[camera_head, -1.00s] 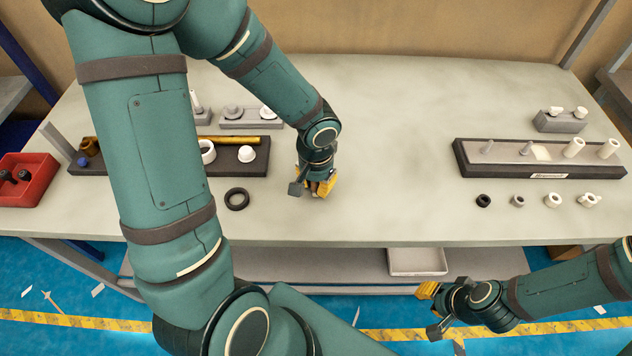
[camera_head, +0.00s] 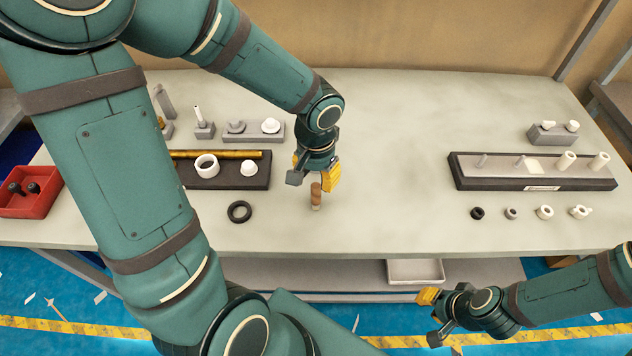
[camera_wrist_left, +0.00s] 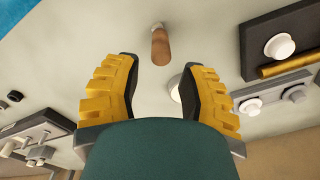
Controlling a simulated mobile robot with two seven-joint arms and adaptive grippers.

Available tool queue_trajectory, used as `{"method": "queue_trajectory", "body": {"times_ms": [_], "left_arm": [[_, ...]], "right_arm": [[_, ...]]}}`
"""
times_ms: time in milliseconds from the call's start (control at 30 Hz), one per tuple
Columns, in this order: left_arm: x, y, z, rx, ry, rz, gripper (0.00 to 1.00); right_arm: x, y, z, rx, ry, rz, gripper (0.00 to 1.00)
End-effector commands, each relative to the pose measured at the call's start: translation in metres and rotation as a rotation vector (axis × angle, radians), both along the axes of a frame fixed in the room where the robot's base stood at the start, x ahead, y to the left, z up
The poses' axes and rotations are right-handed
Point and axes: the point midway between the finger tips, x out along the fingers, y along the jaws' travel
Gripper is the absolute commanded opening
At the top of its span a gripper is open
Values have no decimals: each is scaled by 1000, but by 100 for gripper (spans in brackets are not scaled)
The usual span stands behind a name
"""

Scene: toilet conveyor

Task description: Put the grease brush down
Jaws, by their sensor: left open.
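The grease brush (camera_head: 316,195), with a brown handle and a pale end, stands or lies on the table near the middle; I cannot tell which from the head view. It also shows in the left wrist view (camera_wrist_left: 160,45), beyond the fingertips. My left gripper (camera_head: 318,178) is just behind and above it, with yellow fingers apart and nothing between them; the open fingers fill the left wrist view (camera_wrist_left: 162,75). My right gripper (camera_head: 432,316) hangs in front of the table at the lower right, and its jaw opening is unclear.
A black ring (camera_head: 239,212) lies left of the brush. A dark tray (camera_head: 225,182) holds a brass rod and white parts. A dark-edged fixture (camera_head: 535,184) stands at the right, with several small rings before it. A red bin (camera_head: 35,207) is far left. The table centre is clear.

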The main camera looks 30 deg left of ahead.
Motion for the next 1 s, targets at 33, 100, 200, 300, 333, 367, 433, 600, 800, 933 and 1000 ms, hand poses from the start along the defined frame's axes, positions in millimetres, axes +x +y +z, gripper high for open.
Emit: {"method": "queue_trajectory", "body": {"times_ms": [33,100,200,300,333,367,433,600,800,933,1000], "left_arm": [[0,0,11,1,-4,0,41],[0,0,20,1,-2,1,41],[0,0,28,1,-2,0,41],[-1,0,32,0,0,1,41],[-1,0,32,0,0,1,41],[-1,0,32,0,0,1,41],[-1,-1,32,0,1,1,41],[-1,-1,32,0,1,1,41],[-1,-1,32,0,1,0,41],[-1,-1,32,0,1,0,41],[-1,0,32,0,1,1,41]], "right_arm": [[1,0,4,0,-2,-2,27],[2,0,6,-1,-4,-3,27],[3,-1,8,-2,-6,-4,27],[3,-1,9,-2,-6,-6,27],[3,-1,9,-2,-7,-6,27],[3,-1,9,-2,-7,-6,27],[3,-1,9,-2,-7,-6,27],[3,-1,8,-2,-7,-6,27],[3,-1,9,-2,-7,-6,27],[3,-1,9,-2,-7,-6,27],[3,-1,9,-2,-7,-6,27]]}}
